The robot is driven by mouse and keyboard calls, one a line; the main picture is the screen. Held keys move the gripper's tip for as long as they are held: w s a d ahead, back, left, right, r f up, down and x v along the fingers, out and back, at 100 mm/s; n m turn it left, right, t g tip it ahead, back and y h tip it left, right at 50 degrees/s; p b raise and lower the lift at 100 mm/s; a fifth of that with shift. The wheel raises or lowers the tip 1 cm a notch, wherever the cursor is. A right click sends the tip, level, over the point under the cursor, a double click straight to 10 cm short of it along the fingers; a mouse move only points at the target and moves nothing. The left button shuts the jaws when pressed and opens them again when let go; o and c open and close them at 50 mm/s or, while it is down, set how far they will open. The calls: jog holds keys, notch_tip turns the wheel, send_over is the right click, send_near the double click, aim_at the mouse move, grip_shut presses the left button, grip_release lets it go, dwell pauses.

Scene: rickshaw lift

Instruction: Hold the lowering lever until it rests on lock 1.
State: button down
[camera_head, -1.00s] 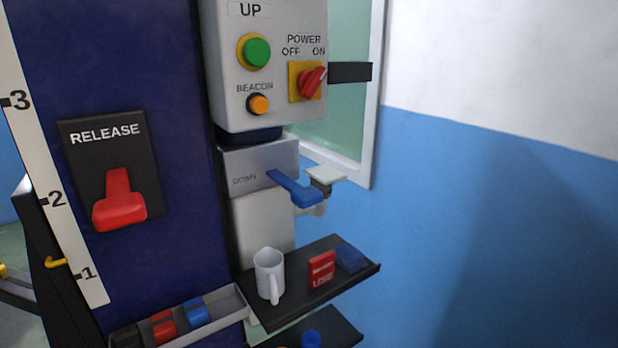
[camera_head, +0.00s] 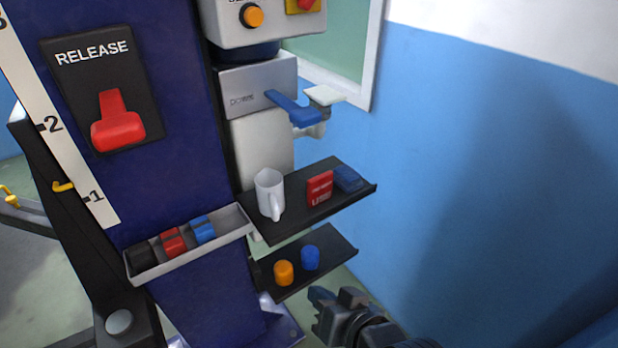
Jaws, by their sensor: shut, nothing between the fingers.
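The blue lowering lever (camera_head: 293,108) sticks out to the right from the grey box marked DOWN (camera_head: 256,88), on the side of the blue column. A white pad (camera_head: 324,95) sits just behind its end. The height scale (camera_head: 58,130) with marks 1, 2 and 3 runs down the column's left edge. A yellow hook-like piece (camera_head: 62,187) sits near mark 1. My dark gripper (camera_head: 333,300) is at the bottom, shut and empty, well below the lever and apart from it. Which part is lock 1 I cannot tell.
A red RELEASE handle (camera_head: 117,122) is on the column. The upper black shelf (camera_head: 298,222) holds a white mug (camera_head: 269,194), a red box (camera_head: 320,188) and a blue item. A lower shelf (camera_head: 335,246) holds orange and blue caps. The blue wall (camera_head: 450,190) is at right.

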jog(key=w+a+r+n+g+y, duration=0.1)
jog(key=w+a+r, duration=0.15)
jog(key=w, duration=0.25)
jog(key=w+a+r+n+g, duration=0.2)
jog(key=w+r, duration=0.2)
notch_tip(320, 180, up, 29)
jog(key=n+g+h+p, duration=0.2)
jog(key=n+g+h, duration=0.2)
jog(key=h, duration=0.2)
send_over(306, 116)
jog(key=s+d, duration=0.2)
jog(key=s, duration=0.1)
jog(key=shift+s+f, duration=0.1)
jog(key=shift+f, duration=0.1)
jog(key=x, duration=1)
jog(key=shift+s+p, duration=0.15)
jog(key=shift+p, duration=0.2)
